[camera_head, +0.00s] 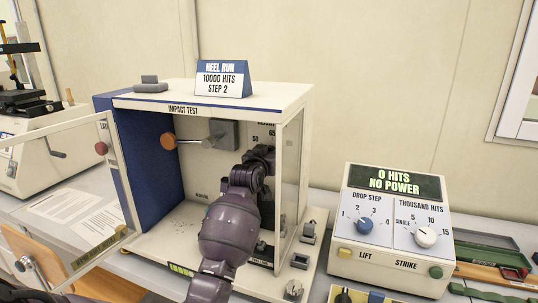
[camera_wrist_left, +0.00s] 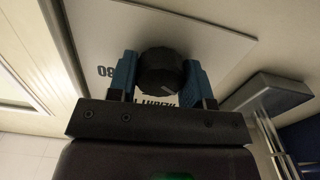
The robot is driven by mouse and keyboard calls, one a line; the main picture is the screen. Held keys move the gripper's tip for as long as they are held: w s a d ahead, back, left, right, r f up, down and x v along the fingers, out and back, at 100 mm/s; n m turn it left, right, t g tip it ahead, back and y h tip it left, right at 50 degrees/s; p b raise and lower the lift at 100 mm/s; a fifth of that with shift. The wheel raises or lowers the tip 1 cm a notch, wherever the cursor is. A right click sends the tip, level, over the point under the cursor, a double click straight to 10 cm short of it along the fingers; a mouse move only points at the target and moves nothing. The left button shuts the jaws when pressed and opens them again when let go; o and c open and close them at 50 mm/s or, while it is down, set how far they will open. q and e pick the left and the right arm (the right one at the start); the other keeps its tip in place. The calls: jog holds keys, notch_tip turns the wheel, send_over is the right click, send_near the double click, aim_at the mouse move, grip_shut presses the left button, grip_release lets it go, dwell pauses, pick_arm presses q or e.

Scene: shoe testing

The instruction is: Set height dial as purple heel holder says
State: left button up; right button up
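The height dial is a dark round knob (camera_wrist_left: 162,72) on a white panel in the left wrist view, with upside-down lettering and "80" nearby. A small light mark shows on its face. My left gripper (camera_wrist_left: 160,78) has its blue fingers on either side of the knob, seemingly touching it. In the head view my left gripper (camera_head: 262,155) is inside the impact test cabinet (camera_head: 205,98), at the back panel by "50" and "65". It hides the dial there. I cannot make out a purple heel holder. My right gripper is not in view.
The cabinet's clear door (camera_head: 60,185) stands open at left. A sign (camera_head: 223,78) stands on top. Small metal holders (camera_head: 308,232) sit at the right front. A control box (camera_head: 393,225) reads "0 HITS NO POWER".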

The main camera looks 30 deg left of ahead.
pick_arm(q)
jog(key=shift+m, duration=0.4)
jog(key=shift+c, duration=0.3)
jog(key=m, duration=0.6)
jog(key=shift+m, duration=0.3)
jog(key=m, duration=0.3)
jog(key=shift+f+m, duration=0.1)
jog(key=shift+m, duration=0.2)
jog(key=m, duration=0.3)
jog(key=shift+m, duration=0.4)
jog(key=m, duration=0.9)
